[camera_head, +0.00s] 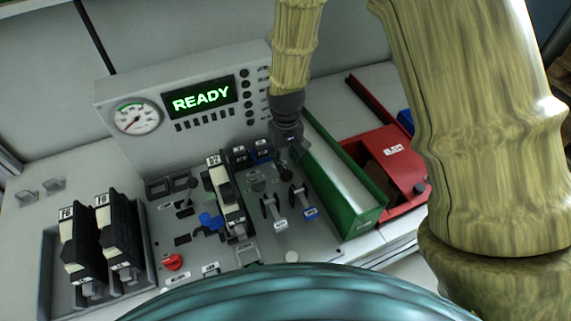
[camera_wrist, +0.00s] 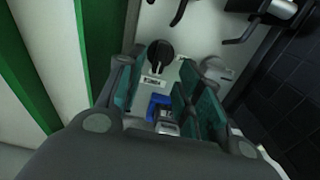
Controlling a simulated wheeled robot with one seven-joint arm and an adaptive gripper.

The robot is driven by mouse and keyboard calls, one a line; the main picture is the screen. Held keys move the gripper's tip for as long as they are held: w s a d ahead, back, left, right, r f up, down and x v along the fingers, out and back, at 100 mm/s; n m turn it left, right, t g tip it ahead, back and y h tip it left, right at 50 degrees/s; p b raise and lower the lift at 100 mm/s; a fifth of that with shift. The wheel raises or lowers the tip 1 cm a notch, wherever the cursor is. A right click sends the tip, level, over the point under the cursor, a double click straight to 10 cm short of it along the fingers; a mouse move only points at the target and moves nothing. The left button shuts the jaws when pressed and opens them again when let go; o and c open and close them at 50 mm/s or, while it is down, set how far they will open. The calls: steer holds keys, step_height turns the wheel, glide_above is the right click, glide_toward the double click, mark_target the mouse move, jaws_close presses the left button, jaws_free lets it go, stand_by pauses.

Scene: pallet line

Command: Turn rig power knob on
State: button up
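In the wrist view a round black knob (camera_wrist: 160,56) with a pale pointer mark sits on the light panel, just beyond my fingertips. A small white label, too blurred to read surely, is beside it. My gripper (camera_wrist: 158,82) is open, its two teal-padded fingers apart with nothing held between them. A blue part (camera_wrist: 160,105) shows in the gap, below the fingers. In the head view my gripper (camera_head: 287,140) points down at the back right of the rig panel (camera_head: 325,215) and hides that knob.
The gauge box (camera_head: 185,95) behind shows a green READY display. A green-sided bin (camera_head: 345,185) stands close right of my gripper, with a red box (camera_head: 392,165) beyond it. A grey knob (camera_wrist: 215,68) is near the right finger. Levers and clamped modules (camera_head: 228,200) fill the panel's left.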

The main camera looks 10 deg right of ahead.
mark_target(286, 169)
step_height(286, 169, up, 7)
stand_by(0.4)
stand_by(0.4)
